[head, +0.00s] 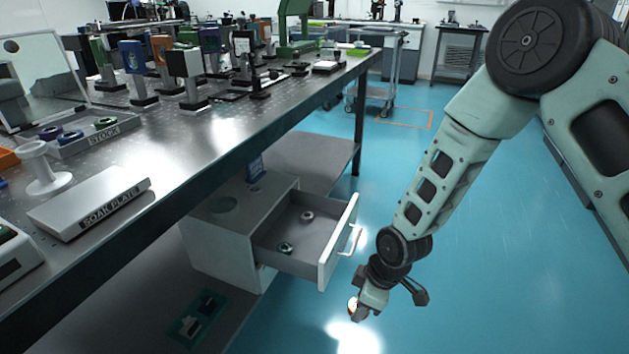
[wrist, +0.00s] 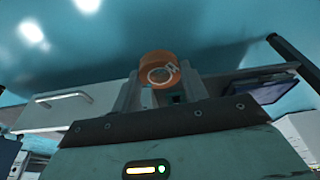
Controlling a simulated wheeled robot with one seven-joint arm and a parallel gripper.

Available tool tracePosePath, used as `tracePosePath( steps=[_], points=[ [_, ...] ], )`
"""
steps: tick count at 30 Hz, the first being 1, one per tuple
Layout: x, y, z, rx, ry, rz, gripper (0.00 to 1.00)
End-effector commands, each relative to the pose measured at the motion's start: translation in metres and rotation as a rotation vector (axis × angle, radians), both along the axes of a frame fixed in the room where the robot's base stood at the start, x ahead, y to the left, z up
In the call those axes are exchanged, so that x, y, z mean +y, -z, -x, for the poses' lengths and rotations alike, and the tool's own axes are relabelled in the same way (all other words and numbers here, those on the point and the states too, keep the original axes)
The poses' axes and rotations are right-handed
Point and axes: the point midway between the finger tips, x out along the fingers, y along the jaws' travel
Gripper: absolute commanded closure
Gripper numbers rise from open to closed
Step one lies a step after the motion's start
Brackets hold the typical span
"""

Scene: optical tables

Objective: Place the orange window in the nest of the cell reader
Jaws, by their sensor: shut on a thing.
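My gripper (head: 366,303) hangs low over the blue floor, right of the open drawer. It is shut on the orange window (wrist: 160,68), a short round piece held between the two fingers in the wrist view. In the head view only a small part of the window (head: 352,304) shows beside the fingers. No label in view reads cell reader, and I cannot tell for sure which thing it is. A grey cabinet (head: 222,250) on the lower shelf has a round greenish recess on its top and a small blue panel (head: 255,166) behind it.
The cabinet's drawer (head: 325,262) is pulled out, with two small rings inside. The optical table (head: 215,145) above carries a STOCK tray (head: 88,143), a soak plate (head: 90,205) and several mounts.

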Motion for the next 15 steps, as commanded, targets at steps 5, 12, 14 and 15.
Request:
tracePosePath(
  steps=[5, 12, 14, 15],
  points=[
    [-0.085, -0.015, -0.049, -0.005, 0.490, 0.001, 0.79],
    [-0.164, -0.030, -0.076, -0.003, 0.927, 0.000, 0.79],
    [-0.179, -0.033, -0.080, -0.003, 1.005, 0.000, 0.79],
    [-0.187, -0.034, -0.082, -0.003, 1.047, -0.001, 0.79]
  ],
)
